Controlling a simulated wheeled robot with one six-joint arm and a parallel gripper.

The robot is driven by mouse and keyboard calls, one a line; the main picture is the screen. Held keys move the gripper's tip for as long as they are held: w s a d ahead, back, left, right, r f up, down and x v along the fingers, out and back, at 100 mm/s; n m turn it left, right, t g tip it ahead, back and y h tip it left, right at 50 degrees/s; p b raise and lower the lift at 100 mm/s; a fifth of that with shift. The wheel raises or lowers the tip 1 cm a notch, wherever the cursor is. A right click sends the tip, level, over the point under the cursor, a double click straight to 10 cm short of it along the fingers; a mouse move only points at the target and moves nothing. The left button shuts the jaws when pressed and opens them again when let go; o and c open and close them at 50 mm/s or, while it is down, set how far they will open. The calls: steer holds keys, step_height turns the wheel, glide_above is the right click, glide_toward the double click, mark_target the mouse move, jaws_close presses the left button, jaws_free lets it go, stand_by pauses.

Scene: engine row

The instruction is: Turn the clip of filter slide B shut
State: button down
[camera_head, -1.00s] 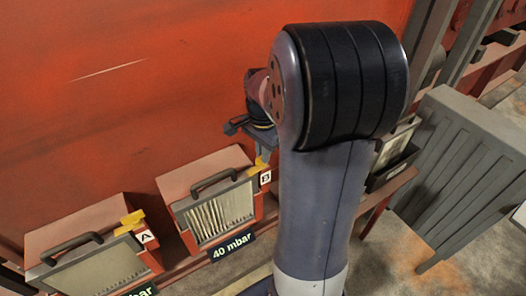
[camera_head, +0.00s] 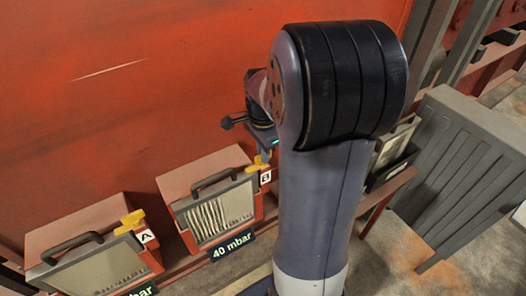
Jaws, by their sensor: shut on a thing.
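Filter slide B (camera_head: 222,207) is a box with a dark handle and a pleated front, marked with a white "B" label. Its yellow clip (camera_head: 257,165) sits at the top right corner of its front, beside the label. My gripper (camera_head: 264,155) reaches down to this clip and is shut on it. The fingertips are small here and partly hidden behind my own arm.
Filter slide A (camera_head: 97,270) stands at the lower left, with its own yellow clip (camera_head: 132,220). A "40 mbar" sign (camera_head: 231,245) hangs under slide B. A grey ribbed crate (camera_head: 465,165) stands at the right. The red wall (camera_head: 150,90) rises behind.

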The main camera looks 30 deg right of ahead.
steer(key=c, duration=1.5)
jaws_free()
steer(key=shift+c, duration=0.2)
step_height(320, 180, up, 11)
steer(key=shift+b, duration=0.35)
steer(key=shift+f, duration=0.15)
step_height(320, 180, down, 11)
steer(key=shift+r+p, duration=0.1)
steer(key=shift+p, duration=0.3)
steer(key=shift+n, duration=0.3)
steer(key=shift+r, duration=0.1)
